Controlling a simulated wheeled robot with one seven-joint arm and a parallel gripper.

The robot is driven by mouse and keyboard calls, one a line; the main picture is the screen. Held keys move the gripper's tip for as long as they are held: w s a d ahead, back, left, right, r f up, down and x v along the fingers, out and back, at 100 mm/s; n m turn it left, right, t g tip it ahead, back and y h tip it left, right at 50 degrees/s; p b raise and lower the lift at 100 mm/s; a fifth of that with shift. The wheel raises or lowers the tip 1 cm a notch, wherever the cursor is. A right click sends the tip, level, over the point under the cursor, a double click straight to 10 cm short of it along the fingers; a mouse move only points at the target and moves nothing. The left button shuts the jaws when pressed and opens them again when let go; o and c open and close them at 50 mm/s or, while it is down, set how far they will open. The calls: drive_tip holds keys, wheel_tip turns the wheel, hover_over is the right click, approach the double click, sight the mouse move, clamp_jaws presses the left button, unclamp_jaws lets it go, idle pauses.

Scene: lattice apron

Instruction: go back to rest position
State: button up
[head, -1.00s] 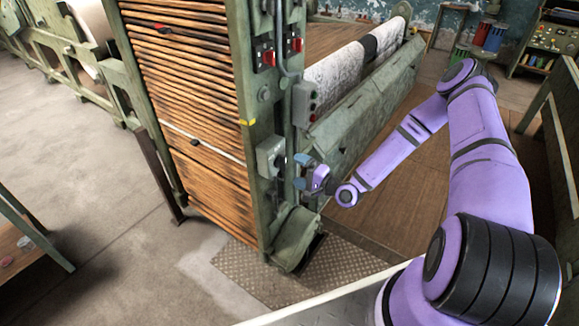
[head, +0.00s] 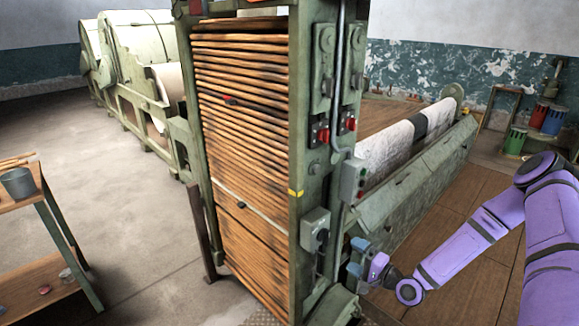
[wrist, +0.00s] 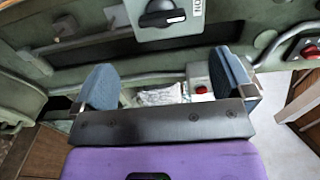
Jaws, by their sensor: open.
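My purple arm reaches in from the right of the head view. My gripper (head: 357,258), with blue-grey finger pads, is close to the green machine frame (head: 303,130), just right of and below a grey switch box (head: 315,228). In the wrist view my gripper (wrist: 165,82) is open, its two fingers well apart with nothing held between them. The switch box (wrist: 150,32), with a black rotary knob and a partly cut-off label, lies just beyond the fingers. I cannot tell whether the gripper touches anything.
A button box (head: 354,180) stands above the gripper on the frame. A roller with pale cloth (head: 385,150) runs behind my arm. A wooden side table (head: 15,195) with a grey bucket (head: 18,183) is at left. Open concrete floor (head: 130,215) lies between.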

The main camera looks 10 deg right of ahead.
drive_tip(key=w+d+r+n+g+h, duration=0.1)
drive_tip(key=d+r+n+g+h, duration=0.25)
drive_tip(key=r, duration=0.25)
drive_tip(key=w+d+r+n+g+h, duration=0.1)
drive_tip(key=d+r+n+g+h, duration=0.15)
drive_tip(key=r+n, duration=0.3)
drive_tip(key=s+d+r+g+h, duration=0.1)
drive_tip(key=s+r+h, duration=0.15)
drive_tip(key=r, duration=0.55)
drive_tip(key=s+r+g+h, duration=0.1)
drive_tip(key=s+r+h, duration=0.15)
drive_tip(key=r, duration=0.65)
drive_tip(key=s+a+r, duration=0.2)
drive_tip(key=s+r, duration=0.3)
drive_tip(key=s, duration=0.3)
drive_tip(key=s+a+r+n, duration=0.1)
drive_tip(key=s+a+r, duration=0.1)
drive_tip(key=s+r, duration=0.4)
drive_tip(key=s+a+r+g, duration=0.1)
drive_tip(key=s+r, duration=0.5)
drive_tip(key=s, duration=0.6)
drive_tip(key=shift+s+a+r+n+y, duration=0.15)
drive_tip(key=shift+s+a+n+y, duration=0.2)
drive_tip(key=shift+a, duration=0.35)
drive_tip(key=shift+w, duration=0.15)
